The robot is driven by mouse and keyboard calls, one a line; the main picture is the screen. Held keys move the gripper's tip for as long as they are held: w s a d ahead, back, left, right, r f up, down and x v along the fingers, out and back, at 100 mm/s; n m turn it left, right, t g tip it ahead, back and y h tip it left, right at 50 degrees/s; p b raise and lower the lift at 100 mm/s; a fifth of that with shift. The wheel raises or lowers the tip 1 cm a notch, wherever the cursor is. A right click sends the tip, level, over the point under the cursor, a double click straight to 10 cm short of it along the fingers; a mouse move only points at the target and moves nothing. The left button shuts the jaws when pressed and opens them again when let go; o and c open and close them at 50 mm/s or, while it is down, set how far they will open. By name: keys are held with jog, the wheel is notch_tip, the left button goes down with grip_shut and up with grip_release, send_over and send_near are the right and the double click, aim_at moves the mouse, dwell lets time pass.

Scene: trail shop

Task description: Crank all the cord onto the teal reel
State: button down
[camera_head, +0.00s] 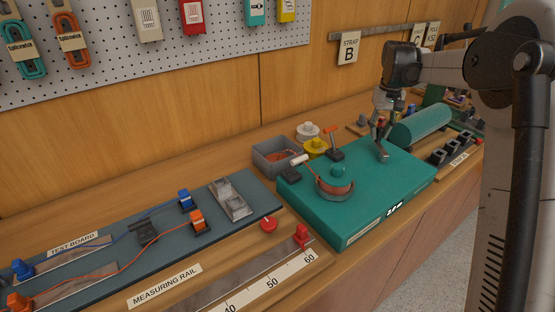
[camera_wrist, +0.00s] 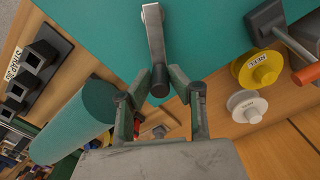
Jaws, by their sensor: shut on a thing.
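The teal reel (camera_head: 338,171) stands on top of a teal box (camera_head: 385,187), with reddish cord (camera_head: 335,188) around its lower part. My gripper (camera_head: 380,122) is above the back right of the box. It is shut on the knob of a grey metal crank (camera_head: 384,153), whose arm lies over the teal top. In the wrist view the crank arm (camera_wrist: 154,38) runs up from the knob (camera_wrist: 160,89) between my fingertips (camera_wrist: 161,82). The reel is out of the wrist view. More reddish cord (camera_head: 283,155) lies in a grey bin (camera_head: 265,161) left of the box.
A teal cylinder (camera_head: 422,124) lies behind the box on the right. Yellow (camera_head: 316,147) and white (camera_head: 307,130) spools and an orange-handled lever (camera_head: 333,143) stand at the back. Black blocks (camera_head: 452,148) stand at the right; a blue-grey test board (camera_head: 110,262) lies at the left.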

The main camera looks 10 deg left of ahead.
jog(key=shift+s+f, duration=0.1)
jog(key=shift+s+d, duration=0.15)
jog(key=shift+d, duration=1.45)
jog(key=shift+s+d, duration=0.45)
jog(key=shift+d, duration=0.25)
jog(key=shift+s+d, duration=0.45)
jog(key=shift+d, duration=0.2)
jog(key=c, duration=0.7)
grip_release()
jog(key=shift+c, duration=0.2)
jog(key=shift+r, duration=0.2)
notch_tip(320, 180, up, 7)
jog(key=p, duration=0.3)
jog(key=shift+p, duration=0.3)
jog(key=shift+f, duration=0.1)
